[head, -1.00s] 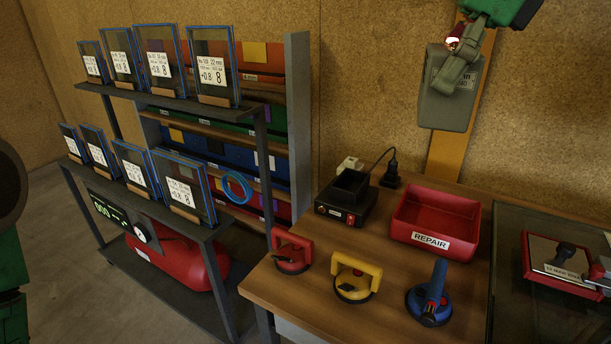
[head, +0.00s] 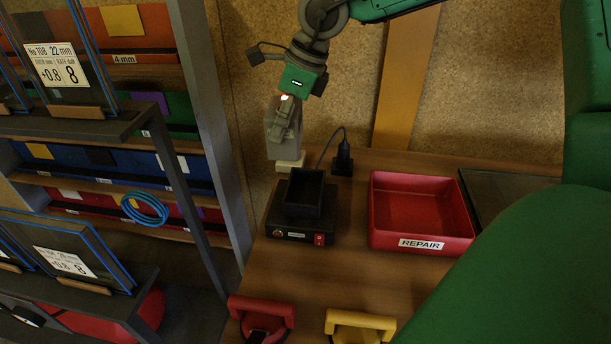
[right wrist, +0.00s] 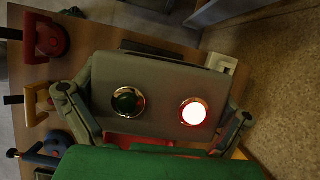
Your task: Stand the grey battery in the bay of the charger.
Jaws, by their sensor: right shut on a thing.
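The grey battery (head: 281,150) is held upright in my right gripper (head: 287,117) in the head view. It hangs in the air behind and slightly left of the charger's bay, apart from it as far as I can tell. The charger (head: 288,228) is a dark box on the bench, with a black open-topped bay (head: 304,192) that looks empty. In the right wrist view the fingers of my right gripper (right wrist: 158,122) clasp both sides of the battery (right wrist: 160,78). Its near face has one dark green round light and one glowing red-white one. My left gripper is out of view.
A red REPAIR tray (head: 420,238) stands right of the charger. A black plug and cable (head: 343,160) are behind it. A red suction lifter (head: 262,318) and a yellow one (head: 360,325) lie in front. A shelf rack (head: 215,130) stands at left.

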